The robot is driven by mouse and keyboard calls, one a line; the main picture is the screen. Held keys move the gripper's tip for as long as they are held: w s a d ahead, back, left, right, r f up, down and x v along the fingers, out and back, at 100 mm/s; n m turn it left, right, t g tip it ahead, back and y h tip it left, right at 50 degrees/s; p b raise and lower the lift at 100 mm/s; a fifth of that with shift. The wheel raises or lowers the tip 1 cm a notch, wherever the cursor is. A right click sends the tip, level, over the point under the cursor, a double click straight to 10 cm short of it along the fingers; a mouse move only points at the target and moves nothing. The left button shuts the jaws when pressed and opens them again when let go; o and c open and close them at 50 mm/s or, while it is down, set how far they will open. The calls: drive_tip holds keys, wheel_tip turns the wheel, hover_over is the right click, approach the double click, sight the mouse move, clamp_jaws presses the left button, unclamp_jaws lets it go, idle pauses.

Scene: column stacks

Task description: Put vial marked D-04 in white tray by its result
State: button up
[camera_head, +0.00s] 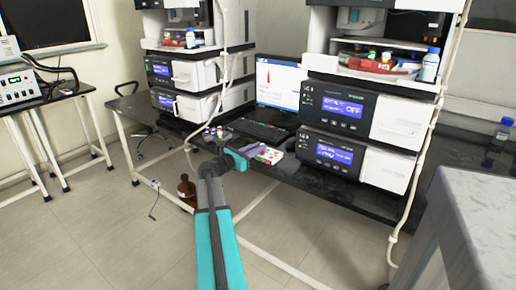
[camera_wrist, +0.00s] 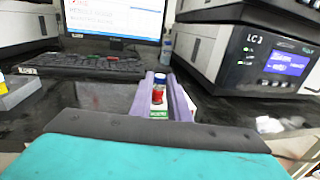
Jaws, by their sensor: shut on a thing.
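My gripper (camera_wrist: 160,88) is shut on a small vial (camera_wrist: 158,96) between its two purple fingers. The vial has a dark blue cap, red contents and a green-and-white label too small to read. It appears upright. In the head view my gripper (camera_head: 254,150) is over the front of the black bench, and the vial cannot be made out there. A small white tray-like item (camera_head: 271,157) with red and green spots lies just right of my gripper. The monitor (camera_wrist: 115,18) shows red text or a trace, unreadable here.
A black keyboard (camera_wrist: 80,66) lies before the monitor. Small vials or bottles (camera_head: 212,133) stand left of my gripper. Instrument stacks flank the monitor, the right one (camera_head: 338,150) close by. A brown bottle (camera_head: 186,189) stands on the floor. Some dark bench top between keyboard and gripper is clear.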

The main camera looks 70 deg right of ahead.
drive_tip(key=shift+f, duration=0.8)
idle(0.4)
idle(0.5)
drive_tip(key=o, duration=0.9)
drive_tip(key=v, duration=1.3)
drive_tip(key=shift+w+a, duration=0.1)
drive_tip(key=shift+a, duration=0.3)
